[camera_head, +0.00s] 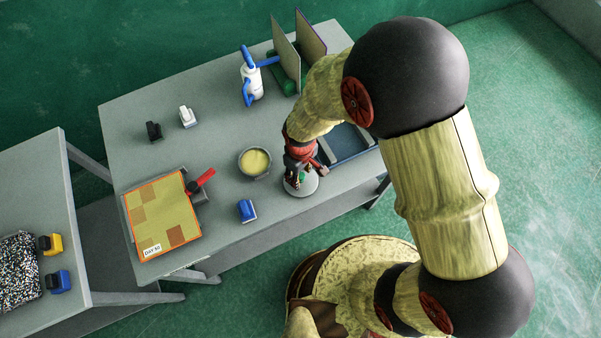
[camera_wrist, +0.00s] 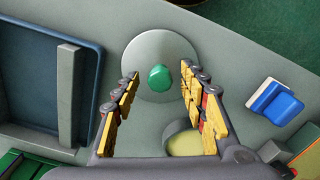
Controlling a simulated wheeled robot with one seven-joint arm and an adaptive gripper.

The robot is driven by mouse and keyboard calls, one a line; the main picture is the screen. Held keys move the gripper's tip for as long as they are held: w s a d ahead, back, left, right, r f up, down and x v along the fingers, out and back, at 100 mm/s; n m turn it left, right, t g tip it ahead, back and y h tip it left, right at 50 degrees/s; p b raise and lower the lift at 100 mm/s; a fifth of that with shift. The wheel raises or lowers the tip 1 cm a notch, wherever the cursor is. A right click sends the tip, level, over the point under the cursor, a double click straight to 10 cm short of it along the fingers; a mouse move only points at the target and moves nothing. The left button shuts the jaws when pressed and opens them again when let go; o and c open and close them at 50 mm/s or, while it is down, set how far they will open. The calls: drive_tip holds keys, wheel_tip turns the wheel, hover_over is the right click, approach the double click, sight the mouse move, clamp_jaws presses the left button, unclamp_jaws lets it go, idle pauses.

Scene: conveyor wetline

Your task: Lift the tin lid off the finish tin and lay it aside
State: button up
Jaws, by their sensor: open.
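The tin lid is a round grey disc with a green knob, seen in the head view (camera_head: 306,190) and the wrist view (camera_wrist: 160,45). It appears to lie flat on the grey table, apart from the tin. The finish tin (camera_head: 243,168) stands open to its left in the head view, with pale yellow finish inside. The wrist view shows part of the tin (camera_wrist: 172,130) behind a finger. My gripper (camera_wrist: 160,74) is open above the lid, with its fingers on either side of the knob and a gap to each. In the head view my gripper (camera_head: 299,179) partly hides the lid.
A blue-and-white block (camera_head: 246,210) lies near the front edge. A blue tray (camera_head: 349,143) is right of my gripper. A patterned board (camera_head: 160,215), red-handled tool (camera_head: 202,181), pump bottle (camera_head: 251,80) and upright panels (camera_head: 287,52) stand around. The table's middle back is clear.

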wheel_tip(320, 180, up, 12)
idle(0.7)
idle(0.4)
drive_tip(key=s+d+r+m+t+b, duration=0.2)
drive_tip(key=s+d+r+m+b, duration=0.1)
drive_tip(key=d+r, duration=0.6)
drive_tip(key=s+d+r+m+t+b, duration=0.3)
drive_tip(key=d+r+m, duration=0.4)
drive_tip(key=d, duration=0.6)
drive_tip(key=shift+s+d+r+m+t+b, duration=0.35)
drive_tip(key=shift+s+r+b, duration=0.4)
drive_tip(key=shift+r+b, duration=0.35)
drive_tip(key=shift+f, duration=0.1)
